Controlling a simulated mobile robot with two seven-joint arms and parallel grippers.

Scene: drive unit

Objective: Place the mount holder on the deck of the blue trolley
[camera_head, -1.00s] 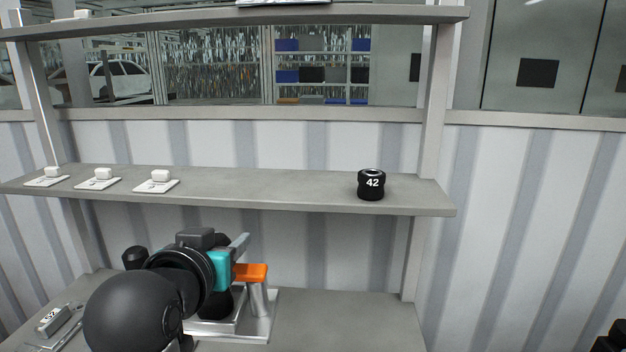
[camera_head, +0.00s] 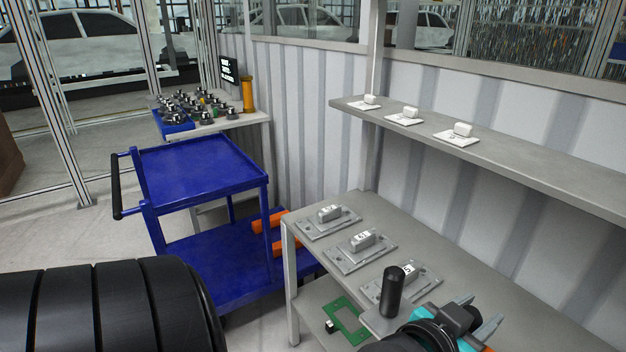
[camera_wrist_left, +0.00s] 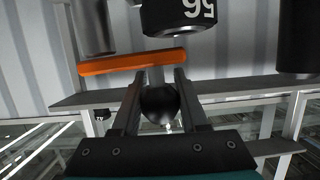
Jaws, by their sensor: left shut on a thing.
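The blue trolley (camera_head: 200,168) stands left of centre in the head view, with a bare upper deck and a lower shelf. My left gripper (camera_head: 478,318) is at the bottom right, over the grey bench, far from the trolley. In the wrist view its fingers (camera_wrist_left: 158,98) are shut on what I take to be the mount holder, with an orange bar (camera_wrist_left: 130,62) just beyond them. A black cylinder marked 56 (camera_wrist_left: 180,14) hangs into view above the bar. The arm hides most of the holder in the head view. My right gripper is out of view.
Grey plates with blocks (camera_head: 360,247) lie on the bench (camera_head: 440,240) between gripper and trolley. A black upright cylinder (camera_head: 392,292) stands near the gripper. A shelf (camera_head: 520,150) runs above the bench. A table (camera_head: 235,126) with several metal parts stands behind the trolley. Orange items lie on the trolley's lower shelf.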

